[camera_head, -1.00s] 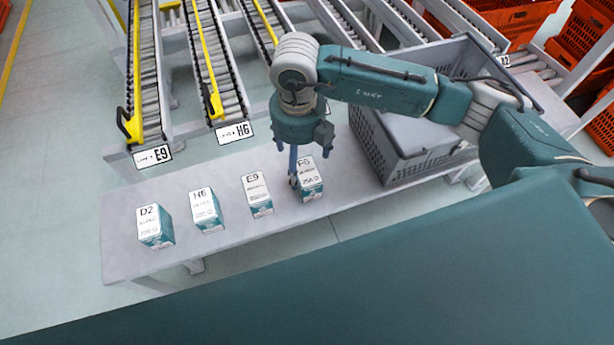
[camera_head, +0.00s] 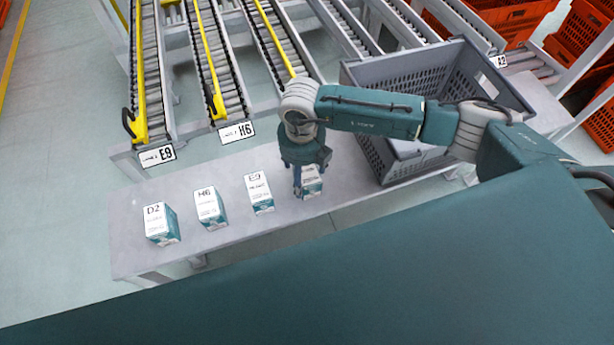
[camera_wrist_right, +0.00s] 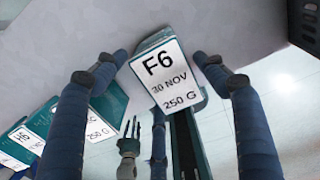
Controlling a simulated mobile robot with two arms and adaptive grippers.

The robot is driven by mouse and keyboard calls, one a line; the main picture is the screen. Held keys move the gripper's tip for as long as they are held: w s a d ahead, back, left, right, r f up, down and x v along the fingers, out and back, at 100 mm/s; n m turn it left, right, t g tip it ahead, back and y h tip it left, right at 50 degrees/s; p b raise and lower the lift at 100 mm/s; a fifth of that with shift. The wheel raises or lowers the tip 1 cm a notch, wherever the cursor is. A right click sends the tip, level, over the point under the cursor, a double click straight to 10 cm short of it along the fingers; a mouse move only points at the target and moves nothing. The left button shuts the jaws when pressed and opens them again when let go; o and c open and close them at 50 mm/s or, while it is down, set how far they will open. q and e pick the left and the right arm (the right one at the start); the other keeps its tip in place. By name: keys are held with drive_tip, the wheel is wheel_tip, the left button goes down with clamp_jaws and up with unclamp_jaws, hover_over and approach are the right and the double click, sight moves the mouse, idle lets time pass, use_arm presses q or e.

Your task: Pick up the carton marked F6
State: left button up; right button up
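The F6 carton (camera_wrist_right: 165,75) is white on its labelled face, with teal sides. In the head view the F6 carton (camera_head: 312,184) stands at the right end of the row on the grey bench (camera_head: 225,240), partly hidden by my right gripper (camera_head: 297,182). In the wrist view my right gripper (camera_wrist_right: 160,62) has its blue fingers spread on either side of the carton. The right fingertip is close against its edge; I cannot tell if it touches.
Cartons E9 (camera_head: 260,193), H6 (camera_head: 211,208) and D2 (camera_head: 161,224) stand in a row to the left. A grey crate (camera_head: 375,150) stands on the bench to the right. Roller conveyors (camera_head: 215,65) lie behind.

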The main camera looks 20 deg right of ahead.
drive_tip(key=c, duration=0.9)
drive_tip(key=shift+r, duration=0.2)
